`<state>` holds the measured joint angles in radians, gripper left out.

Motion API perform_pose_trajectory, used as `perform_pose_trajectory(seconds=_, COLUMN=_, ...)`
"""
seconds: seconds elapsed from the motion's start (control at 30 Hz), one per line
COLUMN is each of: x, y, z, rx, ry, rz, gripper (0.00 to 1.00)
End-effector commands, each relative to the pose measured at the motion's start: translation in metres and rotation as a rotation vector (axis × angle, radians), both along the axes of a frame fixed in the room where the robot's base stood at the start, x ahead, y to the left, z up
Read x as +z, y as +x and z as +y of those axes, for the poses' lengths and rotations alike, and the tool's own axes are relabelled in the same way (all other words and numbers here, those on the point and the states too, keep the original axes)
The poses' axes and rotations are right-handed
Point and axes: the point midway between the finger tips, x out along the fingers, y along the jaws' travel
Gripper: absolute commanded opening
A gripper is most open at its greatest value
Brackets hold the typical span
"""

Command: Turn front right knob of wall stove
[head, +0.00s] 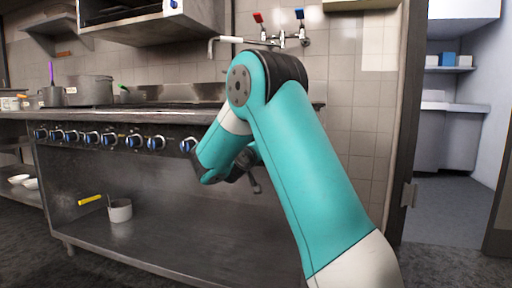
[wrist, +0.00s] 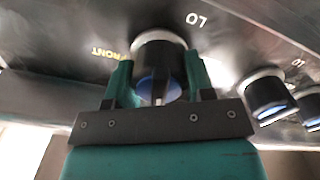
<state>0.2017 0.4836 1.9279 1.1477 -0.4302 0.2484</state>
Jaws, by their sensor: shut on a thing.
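The wall stove (head: 130,118) runs along the left and middle of the head view, with a row of blue and silver knobs on its front panel. In the wrist view, one dark knob with a pale collar and blue face (wrist: 158,62) sits between the two teal fingers of my gripper (wrist: 160,82). The fingers are shut on its sides. A yellow "FRONT" label (wrist: 109,51) and a white "LO" mark (wrist: 195,19) are beside it. In the head view my teal arm hides the gripped knob, and the fingers cannot be made out.
Neighbouring knobs (wrist: 266,92) are to the right in the wrist view, apart from my fingers. A large pot (head: 88,90) stands on the stove. A small pot (head: 120,210) with a yellow handle is on the shelf below. A doorway opens at the right.

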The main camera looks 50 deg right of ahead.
Motion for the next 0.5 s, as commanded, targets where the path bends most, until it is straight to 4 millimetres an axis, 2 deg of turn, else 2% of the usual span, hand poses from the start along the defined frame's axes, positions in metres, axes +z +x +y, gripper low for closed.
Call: perform_pose_trajectory(seconds=0.5, x=0.0011, y=0.0015, z=0.0012, rx=0.002, ry=-0.139, rz=0.339, gripper=0.25)
